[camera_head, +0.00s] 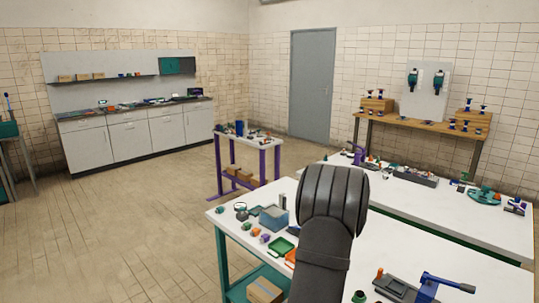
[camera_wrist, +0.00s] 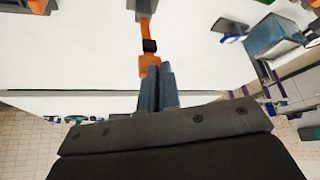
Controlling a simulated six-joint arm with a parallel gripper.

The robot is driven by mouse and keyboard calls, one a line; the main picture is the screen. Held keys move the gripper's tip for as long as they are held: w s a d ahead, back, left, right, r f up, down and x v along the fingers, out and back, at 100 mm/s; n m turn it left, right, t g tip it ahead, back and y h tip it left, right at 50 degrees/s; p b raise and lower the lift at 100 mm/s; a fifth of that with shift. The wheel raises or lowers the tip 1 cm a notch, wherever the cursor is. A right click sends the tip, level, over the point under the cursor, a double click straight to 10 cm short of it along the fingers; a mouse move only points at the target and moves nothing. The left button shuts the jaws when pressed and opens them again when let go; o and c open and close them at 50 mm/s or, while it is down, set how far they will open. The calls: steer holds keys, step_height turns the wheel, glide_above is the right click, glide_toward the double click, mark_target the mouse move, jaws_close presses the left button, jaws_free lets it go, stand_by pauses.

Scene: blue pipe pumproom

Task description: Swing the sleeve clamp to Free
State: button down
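In the wrist view an orange lever (camera_wrist: 146,35) with a black band runs down from a grey body (camera_wrist: 143,5) at the top edge, over the white tabletop. It looks like the sleeve clamp, but I cannot read any Free mark. My gripper (camera_wrist: 158,72) has its two blue-grey fingers close together at the lever's lower orange end. I cannot tell whether they touch or grip it. In the head view my dark arm hides the gripper and the clamp; only an orange piece (camera_head: 290,258) shows beside the arm.
The white bench (camera_head: 440,240) holds a blue-grey bin (camera_head: 273,218), a green tray (camera_head: 282,246) and small coloured parts left of my arm. A blue-levered device (camera_head: 436,286) stands at right. The blue-grey bin also shows at upper right in the wrist view (camera_wrist: 270,38).

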step_height(320, 180, down, 5)
steer(key=g, duration=0.1)
steer(key=v, duration=0.6)
steer(key=shift+w+a+r, duration=0.2)
steer(key=shift+w+r, duration=0.1)
steer(key=shift+r, duration=0.05)
stand_by(0.4)
steer(key=d+x, duration=0.1)
steer(key=x, duration=0.5)
steer(key=shift+s+f, duration=0.15)
steer(key=shift+f, duration=0.1)
steer(key=shift+r, duration=0.1)
